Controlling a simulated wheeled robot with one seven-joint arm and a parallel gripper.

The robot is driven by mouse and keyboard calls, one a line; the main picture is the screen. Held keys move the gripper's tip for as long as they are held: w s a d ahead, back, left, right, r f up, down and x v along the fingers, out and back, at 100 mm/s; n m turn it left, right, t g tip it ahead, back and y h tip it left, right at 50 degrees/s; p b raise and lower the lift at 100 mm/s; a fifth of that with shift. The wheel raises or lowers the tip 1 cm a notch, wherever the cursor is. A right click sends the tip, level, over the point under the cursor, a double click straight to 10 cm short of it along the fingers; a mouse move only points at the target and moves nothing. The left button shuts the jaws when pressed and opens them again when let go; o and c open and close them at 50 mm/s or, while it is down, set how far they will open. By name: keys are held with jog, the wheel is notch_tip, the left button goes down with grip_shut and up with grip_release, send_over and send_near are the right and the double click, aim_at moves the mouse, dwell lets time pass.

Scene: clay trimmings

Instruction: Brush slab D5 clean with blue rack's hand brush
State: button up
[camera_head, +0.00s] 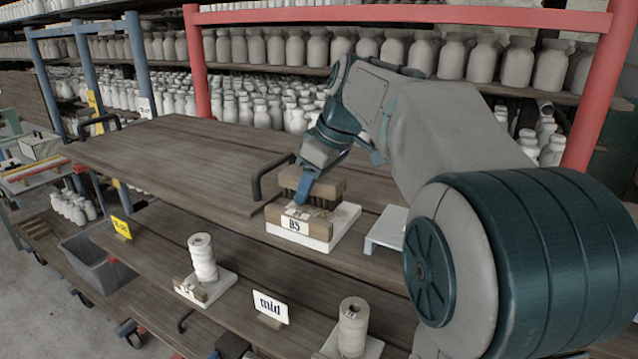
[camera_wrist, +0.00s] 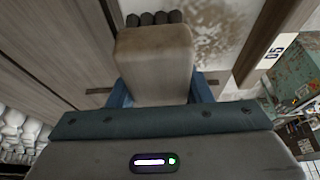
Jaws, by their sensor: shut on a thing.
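Slab D5 (camera_head: 346,216) is a white slab on the wooden shelf, with a wooden block labelled "D5" (camera_head: 293,225) at its front. In the wrist view, brown crumbs or smears show on the slab (camera_wrist: 216,32). My gripper (camera_head: 304,190) is shut on the wooden hand brush (camera_head: 328,185), with one blue finger on each side of its block in the wrist view (camera_wrist: 155,65). The brush's dark bristles (camera_wrist: 155,18) point down over the slab. I cannot tell whether they touch it; the block and gripper hide part of the slab.
A black handle (camera_head: 268,175) stands just left of the slab, and a small white stand (camera_head: 388,228) is to its right. The blue rack (camera_head: 83,75) stands at left.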

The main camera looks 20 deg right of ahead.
aim_at(328, 213)
jog(key=shift+s+a+r+b, duration=0.1)
jog(key=shift+s+a+b, duration=0.3)
jog(key=shift+s+a, duration=0.6)
jog(key=shift+s+d+f+b, duration=0.2)
jog(key=shift+s+d+b, duration=0.65)
jog(key=shift+s+d, duration=1.3)
jog(key=shift+w+a+r+p, duration=0.2)
jog(key=shift+w+a+p, duration=0.75)
jog(key=shift+w+a, duration=1.25)
jog(key=shift+s+a+f+b, duration=0.1)
jog(key=shift+s+a+b, duration=0.45)
jog(key=shift+s+a, duration=0.5)
jog(key=shift+s+d+f+b, duration=0.1)
jog(key=shift+s+d+b, duration=0.5)
jog(key=shift+s+d, duration=1.55)
jog(key=shift+d, duration=0.1)
jog(key=shift+w+a+p, duration=0.7)
jog(key=shift+w+a, duration=1.45)
jog(key=shift+s+d+b, duration=0.5)
jog(key=shift+s+d, duration=1.65)
jog(key=shift+d, duration=0.05)
jog(key=shift+w+a, duration=1.15)
jog(key=shift+a, duration=0.1)
